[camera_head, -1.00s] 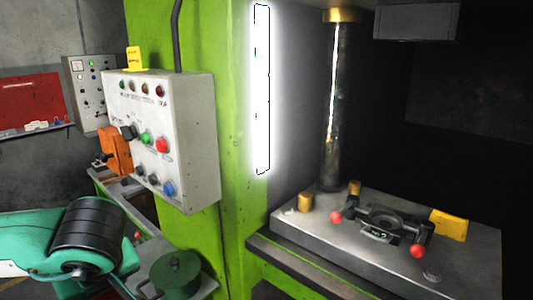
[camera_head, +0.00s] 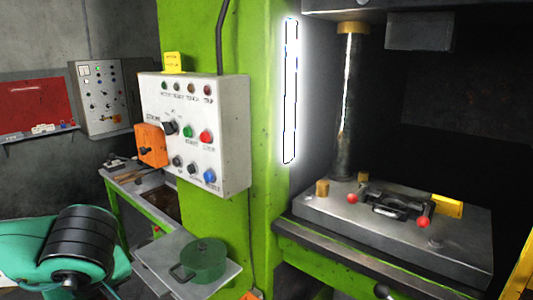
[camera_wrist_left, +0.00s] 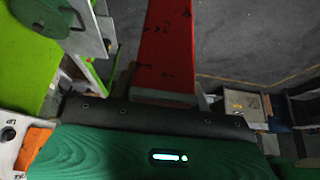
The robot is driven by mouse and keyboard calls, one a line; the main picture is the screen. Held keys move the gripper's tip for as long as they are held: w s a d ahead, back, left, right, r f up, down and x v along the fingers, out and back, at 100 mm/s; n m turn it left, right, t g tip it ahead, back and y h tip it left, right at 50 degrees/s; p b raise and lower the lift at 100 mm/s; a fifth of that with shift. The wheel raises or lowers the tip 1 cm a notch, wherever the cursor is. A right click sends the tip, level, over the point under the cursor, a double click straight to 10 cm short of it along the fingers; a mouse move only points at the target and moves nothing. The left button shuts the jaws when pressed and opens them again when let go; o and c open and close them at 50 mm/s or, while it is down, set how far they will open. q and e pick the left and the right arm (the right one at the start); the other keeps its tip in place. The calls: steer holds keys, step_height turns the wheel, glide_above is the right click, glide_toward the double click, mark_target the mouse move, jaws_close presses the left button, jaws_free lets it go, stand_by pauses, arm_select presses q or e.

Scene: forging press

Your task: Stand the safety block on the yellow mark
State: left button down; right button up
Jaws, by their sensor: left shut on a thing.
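A long red block (camera_wrist_left: 165,45) with black markings, which looks like the safety block, stretches away from my left gripper (camera_wrist_left: 165,98) in the left wrist view. The left gripper is shut on its near end; the fingers are mostly hidden. The block does not show in the head view, where only my teal and black left arm is seen at lower left. A yellow patch (camera_head: 447,206) lies at the back right of the press bed (camera_head: 400,240), partly hidden behind a dark die (camera_head: 396,203) with red knobs. I cannot tell if it is the yellow mark. My right gripper is out of view.
A white control box (camera_head: 195,130) hangs on the green press column (camera_head: 262,200). A small shelf (camera_head: 215,280) with a green pot (camera_head: 205,260) juts out below it. A steel pillar (camera_head: 347,110) stands at the bed's back left. Open grey floor (camera_wrist_left: 235,40) lies beyond the block.

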arm_select(q)
steer(key=w+d+f+m+h, duration=0.1)
steer(key=w+d+f+m, duration=0.1)
steer(key=f, duration=0.3)
steer(key=w+d+f+m+t+h, duration=0.1)
steer(key=w+d+f+m+h, duration=0.1)
steer(key=f+m, duration=0.3)
steer(key=w+d+f+m+t+h, duration=0.1)
steer(key=w+d+f+m, duration=0.2)
steer(key=w+d+f, duration=0.1)
steer(key=shift+f+h, duration=0.4)
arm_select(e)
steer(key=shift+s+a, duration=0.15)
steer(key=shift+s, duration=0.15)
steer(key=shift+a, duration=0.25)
